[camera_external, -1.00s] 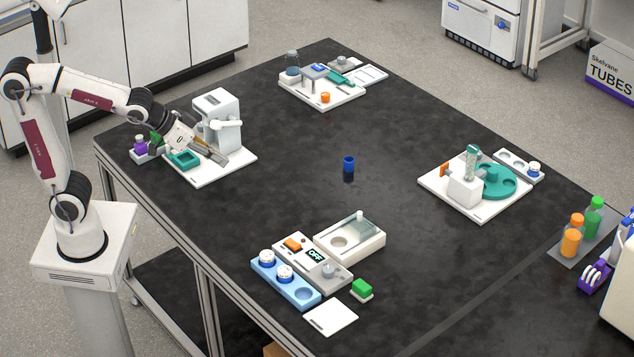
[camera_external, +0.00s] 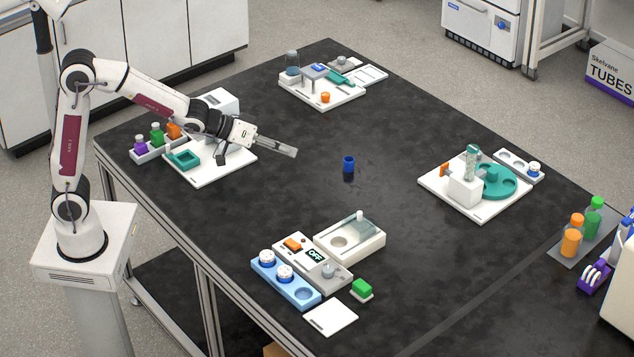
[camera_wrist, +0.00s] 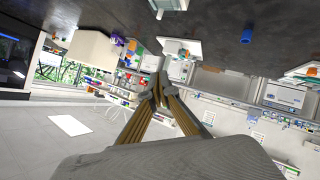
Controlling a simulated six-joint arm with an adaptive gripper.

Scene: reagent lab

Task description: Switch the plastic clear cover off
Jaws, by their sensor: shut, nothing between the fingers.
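At the front of the black table stands a white box (camera_external: 372,249) with a clear plastic cover (camera_external: 352,229) over part of its top; a round recess beside the cover shows. My gripper (camera_external: 295,152) is shut and empty, raised over the left-middle of the table, well away from the white box and apart from everything. The shut fingers also show in the wrist view (camera_wrist: 160,88); the cover cannot be made out there.
A blue cup (camera_external: 348,163) stands mid-table, near my gripper. A white machine (camera_external: 218,102) stands behind my arm. Mid-table is otherwise clear.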

